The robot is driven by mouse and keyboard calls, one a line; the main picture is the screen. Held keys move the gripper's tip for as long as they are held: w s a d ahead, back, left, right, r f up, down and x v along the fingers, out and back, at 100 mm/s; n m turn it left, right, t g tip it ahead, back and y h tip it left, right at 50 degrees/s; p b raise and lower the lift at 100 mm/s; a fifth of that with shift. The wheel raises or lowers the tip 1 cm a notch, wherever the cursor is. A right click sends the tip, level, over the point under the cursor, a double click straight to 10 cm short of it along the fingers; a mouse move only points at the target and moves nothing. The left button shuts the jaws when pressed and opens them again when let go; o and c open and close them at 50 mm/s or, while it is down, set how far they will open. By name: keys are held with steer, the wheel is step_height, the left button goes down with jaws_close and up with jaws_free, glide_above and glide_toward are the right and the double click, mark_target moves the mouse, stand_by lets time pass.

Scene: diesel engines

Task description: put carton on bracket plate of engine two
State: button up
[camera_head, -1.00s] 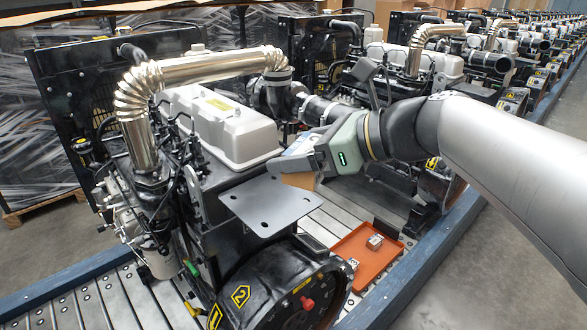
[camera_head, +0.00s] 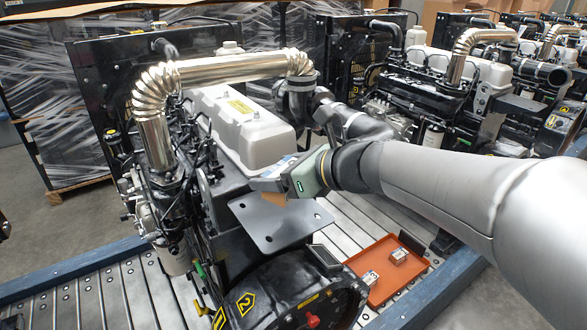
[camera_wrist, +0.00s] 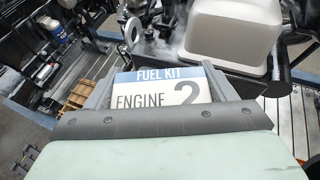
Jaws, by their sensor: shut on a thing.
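My gripper (camera_head: 277,183) is shut on a small brown carton (camera_head: 275,196). In the wrist view the carton's top label (camera_wrist: 160,88) reads "FUEL KIT ENGINE 2" and sits between my two fingers (camera_wrist: 158,92). The flat grey bracket plate (camera_head: 280,222), with several holes, juts from the front of engine two (camera_head: 245,302), marked by a yellow "2". In the head view the carton overlaps the plate's back edge. It seems to be held above the plate; whether they touch cannot be told. The carton's underside is hidden.
The pale valve cover (camera_head: 240,125) and the silver pipe (camera_head: 220,70) stand behind the plate. A black pipe lies close beyond my gripper. An orange tray (camera_head: 372,292) with small boxes (camera_head: 398,255) lies on the slatted conveyor to the right. More engines stand at the back right.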

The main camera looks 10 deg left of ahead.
mark_target(272, 208)
steer(key=shift+w+a+f, duration=0.2)
steer(key=shift+a+f, duration=0.3)
steer(key=shift+f, duration=0.2)
steer(key=f, duration=0.1)
steer(key=a+f, duration=0.1)
steer(key=f, duration=0.1)
steer(key=shift+w+f+b, duration=0.1)
steer(key=shift+w+b, duration=0.1)
steer(key=shift+b, duration=0.1)
steer(key=shift+d+f, duration=0.1)
steer(key=shift+f, duration=0.3)
steer(key=shift+f, duration=0.25)
steer(key=o, duration=1.1)
steer(key=shift+r, duration=0.15)
